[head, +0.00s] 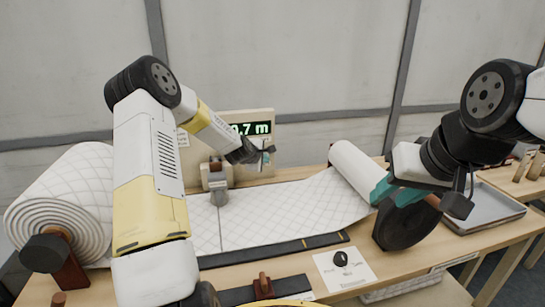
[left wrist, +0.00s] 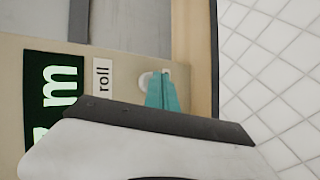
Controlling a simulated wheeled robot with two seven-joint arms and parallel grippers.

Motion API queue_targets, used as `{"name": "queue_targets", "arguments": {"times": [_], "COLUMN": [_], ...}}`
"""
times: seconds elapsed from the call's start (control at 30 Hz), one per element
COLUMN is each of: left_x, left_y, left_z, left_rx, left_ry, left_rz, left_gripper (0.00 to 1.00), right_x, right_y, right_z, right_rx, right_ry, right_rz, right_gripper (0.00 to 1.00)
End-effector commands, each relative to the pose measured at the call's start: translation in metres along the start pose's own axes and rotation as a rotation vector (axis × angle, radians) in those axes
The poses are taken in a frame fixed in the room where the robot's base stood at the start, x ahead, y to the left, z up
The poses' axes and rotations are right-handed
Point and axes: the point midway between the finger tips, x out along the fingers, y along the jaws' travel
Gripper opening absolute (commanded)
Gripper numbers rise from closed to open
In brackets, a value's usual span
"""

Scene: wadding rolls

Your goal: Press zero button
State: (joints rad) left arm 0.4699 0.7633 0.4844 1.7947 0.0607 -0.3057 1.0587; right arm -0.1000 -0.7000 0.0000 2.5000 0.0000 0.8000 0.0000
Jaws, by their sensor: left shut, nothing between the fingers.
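A beige counter panel (head: 255,115) stands behind the wadding, with a green display (head: 250,129) partly hidden by my left arm; ".7 m" is readable. In the left wrist view the display (left wrist: 52,95) appears turned sideways, beside a "roll" label (left wrist: 103,76). A round white button (left wrist: 145,80) is on the panel past that label. My left gripper (head: 264,157) is at the panel's front, its teal fingers (left wrist: 160,88) shut, empty and overlapping the button; contact cannot be told. My right gripper (head: 396,193) is at the right-hand roll's end; its grip is unclear.
A large quilted wadding roll (head: 85,195) is at left; its sheet (head: 285,210) runs across the table to a smaller roll (head: 355,168) at right. A dark disc (head: 405,222) stands below my right gripper. A white card (head: 345,270) with a black knob lies in front. A grey tray (head: 485,210) is at right.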

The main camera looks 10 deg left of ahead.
Motion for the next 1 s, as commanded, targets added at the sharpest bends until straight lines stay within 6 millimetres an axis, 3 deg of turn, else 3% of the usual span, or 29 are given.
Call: {"name": "queue_targets", "arguments": {"times": [0.73, 1.0], "left_x": [0.0038, -0.0033], "left_y": [0.003, -0.0023], "left_z": [-0.0032, 0.0016], "left_rx": [0.0, -0.001], "left_ry": [0.001, 0.001], "left_rz": [0.001, 0.001], "left_gripper": [0.0, 0.0], "right_x": [0.0, 0.0], "right_y": [0.0, 0.0], "right_z": [0.0, 0.0], "right_rx": [0.0, 0.0], "right_ry": [0.0, 0.0], "right_rz": [0.0, 0.0], "right_gripper": [0.36, 0.36]}}
